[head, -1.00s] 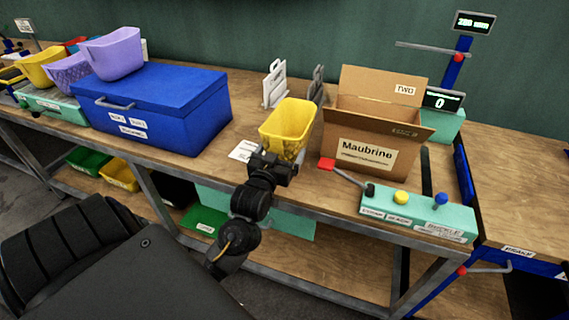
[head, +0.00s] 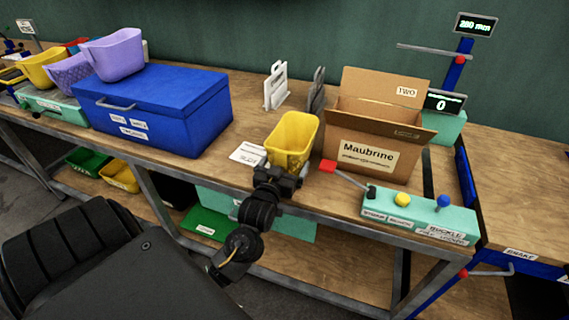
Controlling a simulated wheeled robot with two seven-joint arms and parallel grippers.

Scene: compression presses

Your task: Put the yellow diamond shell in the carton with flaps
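A yellow basket-like shell (head: 291,136) is held by its near side at my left gripper (head: 284,172), at the front of the bench. The fingers are mostly hidden, but the shell moves with the gripper. The shell is open at the top; its wall pattern is too small to read. The brown carton with flaps (head: 366,156), labelled Maubrine, stands open just right of the shell, its back flap up. The shell is outside the carton. My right gripper is out of view.
A red-tipped lever (head: 328,166) and a teal control box (head: 420,214) with yellow and blue knobs stand in front of the carton. Upright plates (head: 276,86) stand behind the shell. A closed blue chest (head: 150,105) is left. Another yellow shell (head: 42,68) and purple shells are far left.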

